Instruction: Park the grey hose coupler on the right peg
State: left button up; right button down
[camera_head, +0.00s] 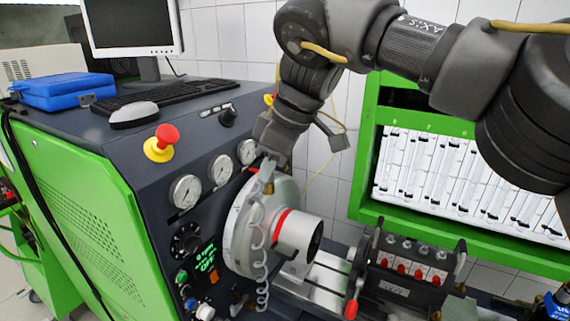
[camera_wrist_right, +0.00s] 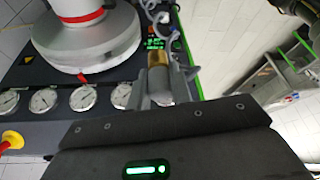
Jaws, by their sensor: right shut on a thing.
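My right gripper (camera_head: 266,176) reaches down in front of the dark panel, beside the round white pump housing (camera_head: 242,232). In the right wrist view its fingers (camera_wrist_right: 165,88) are shut on the hose coupler (camera_wrist_right: 158,76), which shows a brass-coloured part and a greyish end between them. A pale coiled hose (camera_head: 259,243) hangs below the gripper in the head view; coils also show beyond the coupler in the wrist view (camera_wrist_right: 158,18). The coupler is mostly hidden by the fingers in the head view. I cannot make out the right peg. My left gripper is not in view.
Pressure gauges (camera_head: 185,191) and a red emergency button (camera_head: 161,141) sit on the panel. A valve block with red parts (camera_head: 403,266) stands at lower right, before a green-framed flowmeter board (camera_head: 428,178). A keyboard and blue case (camera_head: 62,91) lie on top of the bench.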

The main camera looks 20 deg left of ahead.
jog(key=shift+a, duration=0.8)
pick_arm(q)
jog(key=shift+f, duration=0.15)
pick_arm(e)
jog(key=shift+d+f, duration=0.1)
jog(key=shift+f, duration=0.05)
